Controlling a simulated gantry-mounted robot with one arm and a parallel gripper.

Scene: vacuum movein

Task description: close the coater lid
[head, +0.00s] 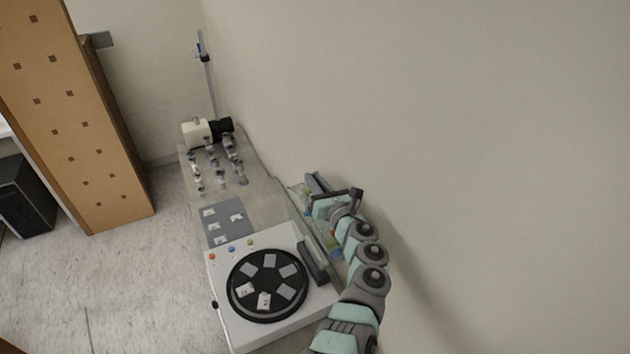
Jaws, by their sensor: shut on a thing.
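The coater (225,314) is a white box at the bottom centre of the head view. Its round black plate (240,308) lies uncovered and carries several pale square pieces. The coater lid (327,238) seems to be the clear, raised panel along the coater's right side, by the wall. It stands open, and its outline is hard to make out. My gripper (336,192) is at the upper end of this panel and is shut, seemingly on the lid's edge. My fingers and arm hide part of the lid and the exact contact.
A dark bar (312,263) is at the coater's right edge. Behind the coater are a grey pad (222,222) with small pieces, several small vials (216,160) and a white-and-black device (198,131). The wall (480,120) is close on the right.

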